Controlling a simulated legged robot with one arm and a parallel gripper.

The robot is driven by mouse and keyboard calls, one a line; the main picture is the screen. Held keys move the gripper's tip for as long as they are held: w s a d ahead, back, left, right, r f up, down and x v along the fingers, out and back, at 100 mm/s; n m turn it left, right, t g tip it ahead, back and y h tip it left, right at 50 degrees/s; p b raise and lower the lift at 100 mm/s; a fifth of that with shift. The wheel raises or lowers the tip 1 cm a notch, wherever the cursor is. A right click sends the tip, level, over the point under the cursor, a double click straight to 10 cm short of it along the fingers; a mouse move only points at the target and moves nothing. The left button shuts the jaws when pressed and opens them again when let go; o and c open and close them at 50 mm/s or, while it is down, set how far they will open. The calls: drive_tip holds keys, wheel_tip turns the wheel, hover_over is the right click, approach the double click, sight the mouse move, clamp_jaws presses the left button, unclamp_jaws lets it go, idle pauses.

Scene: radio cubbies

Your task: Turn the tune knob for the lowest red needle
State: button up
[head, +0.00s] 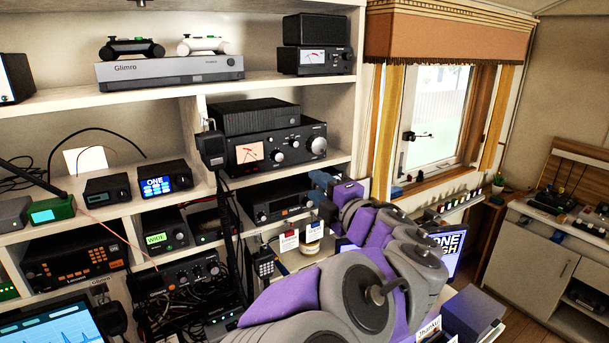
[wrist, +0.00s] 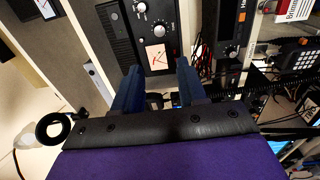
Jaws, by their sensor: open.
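A black tuner (head: 270,158) sits on the middle shelf, with a pale meter (head: 250,152) bearing a red needle at its left. Two smaller knobs (head: 278,157) and a large silver knob (head: 319,146) are on its right side. Their labels are too small to read. In the wrist view, a meter (wrist: 155,56) and knobs (wrist: 159,30) appear turned sideways, beyond my fingers. My gripper (head: 320,189) has blue fingers and is below and right of the tuner, apart from its knobs. In the wrist view, my gripper (wrist: 159,80) is open with nothing held.
A smaller meter box (head: 312,60) stands on the top shelf. A black radio (head: 275,202) is on the shelf below the tuner, close to my gripper. A handheld microphone (head: 211,148) hangs at the tuner's left.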

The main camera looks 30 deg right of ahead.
drive_tip(key=shift+s, duration=1.1)
